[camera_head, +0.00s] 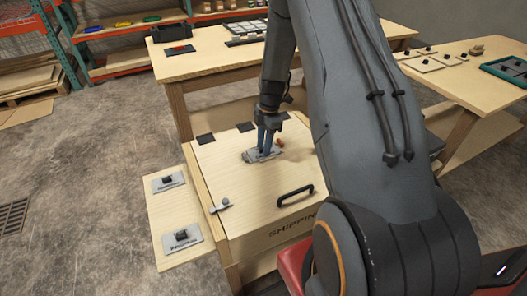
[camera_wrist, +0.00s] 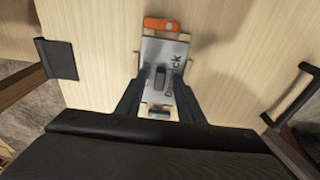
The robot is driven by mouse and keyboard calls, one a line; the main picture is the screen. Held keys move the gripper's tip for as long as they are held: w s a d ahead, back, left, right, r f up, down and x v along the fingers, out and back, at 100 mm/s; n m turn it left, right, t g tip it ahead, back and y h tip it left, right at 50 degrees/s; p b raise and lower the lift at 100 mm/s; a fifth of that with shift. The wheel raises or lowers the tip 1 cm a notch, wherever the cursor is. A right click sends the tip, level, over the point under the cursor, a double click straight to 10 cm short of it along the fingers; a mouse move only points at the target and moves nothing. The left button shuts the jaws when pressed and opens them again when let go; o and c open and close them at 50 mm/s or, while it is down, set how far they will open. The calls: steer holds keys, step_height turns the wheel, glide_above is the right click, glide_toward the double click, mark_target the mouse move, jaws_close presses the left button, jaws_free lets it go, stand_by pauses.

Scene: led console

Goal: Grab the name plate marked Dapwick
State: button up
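A grey metal name plate (camera_wrist: 150,52) with a dark knob (camera_wrist: 160,76) lies on the wooden lid. In the wrist view its printed name shows as "D" and "ick"; the middle letters are hidden. In the head view the plate (camera_head: 247,156) is partly covered by my gripper (camera_head: 265,150). My gripper (camera_wrist: 160,84) is open, pointing down over the plate. Its fingers are on either side of the knob, with a visible gap to it. I cannot tell whether the fingertips touch the plate.
An orange object (camera_wrist: 161,24) lies beside the plate. The lid (camera_head: 225,165) carries a black handle (camera_head: 295,196), a latch (camera_head: 220,205) and hinges. Two other knobbed plates (camera_head: 170,187) (camera_head: 183,246) lie on the left side board, names unreadable. Tables stand behind and right.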

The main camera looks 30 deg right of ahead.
jaws_close()
